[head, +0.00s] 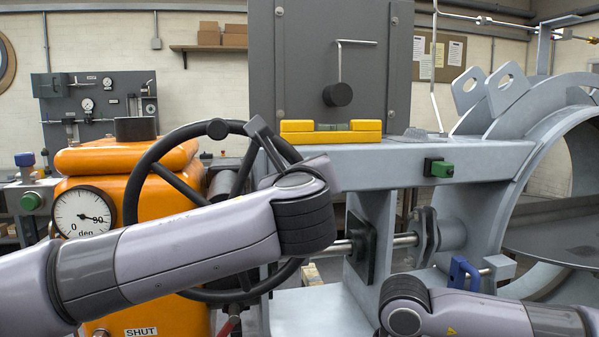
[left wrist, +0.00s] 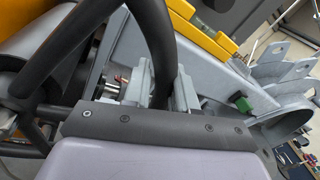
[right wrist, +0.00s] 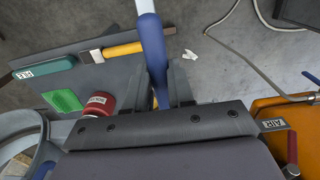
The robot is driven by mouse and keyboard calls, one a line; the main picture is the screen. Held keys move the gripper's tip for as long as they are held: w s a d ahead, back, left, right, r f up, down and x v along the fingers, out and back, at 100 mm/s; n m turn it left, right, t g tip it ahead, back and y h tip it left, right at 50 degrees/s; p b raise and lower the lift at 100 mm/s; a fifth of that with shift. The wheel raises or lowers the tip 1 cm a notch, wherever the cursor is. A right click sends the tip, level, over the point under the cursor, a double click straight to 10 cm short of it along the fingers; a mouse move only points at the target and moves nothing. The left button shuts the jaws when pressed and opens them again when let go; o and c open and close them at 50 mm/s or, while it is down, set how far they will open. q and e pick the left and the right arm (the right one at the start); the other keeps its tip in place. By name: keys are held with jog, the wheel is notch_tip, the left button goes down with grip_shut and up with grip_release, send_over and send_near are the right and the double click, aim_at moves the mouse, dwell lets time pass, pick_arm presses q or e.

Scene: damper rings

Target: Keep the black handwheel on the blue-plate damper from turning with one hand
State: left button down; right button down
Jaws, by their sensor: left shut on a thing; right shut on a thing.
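The black handwheel (head: 139,172) stands upright in front of an orange gearbox (head: 92,160) in the head view. My left gripper (head: 263,138) is shut on the wheel's upper right rim. In the left wrist view the dark rim (left wrist: 158,45) passes between the left fingers (left wrist: 160,88). My right gripper (right wrist: 168,88) is shut on a blue handle (right wrist: 152,48), with a paler shaft above it. In the head view my right fingers are out of frame. A round grey damper body (head: 540,135) stands at the right; I cannot make out a blue plate.
A dial (head: 84,212) on the gearbox reads near 90, above a SHUT label (head: 148,331). A yellow level (head: 331,132) lies on the grey beam. A shaft (head: 404,240) runs right from the wheel. A dark tray (right wrist: 60,80) holds a yellow-handled tool (right wrist: 122,49) and a red cylinder (right wrist: 98,103).

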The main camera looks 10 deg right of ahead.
jog(key=shift+r, duration=0.1)
dwell(0.4)
jog(key=shift+w+a+r+m+y, duration=0.35)
jog(key=shift+w+a+m+y, duration=0.05)
jog(key=shift+m, duration=0.5)
jog(key=w+a+r+m+t, duration=0.3)
jog(key=r+m+t, duration=0.6)
jog(key=m, duration=0.2)
jog(key=w+a+r+m+t, duration=0.3)
jog(key=a+r+m+t, duration=0.1)
jog(key=r+m+t, duration=0.5)
jog(key=shift+w+a+m+h, duration=0.3)
jog(key=shift+m+h, duration=0.1)
jog(key=shift+m, duration=0.6)
jog(key=shift+w, duration=0.65)
jog(key=shift+w, duration=0.3)
dwell(0.5)
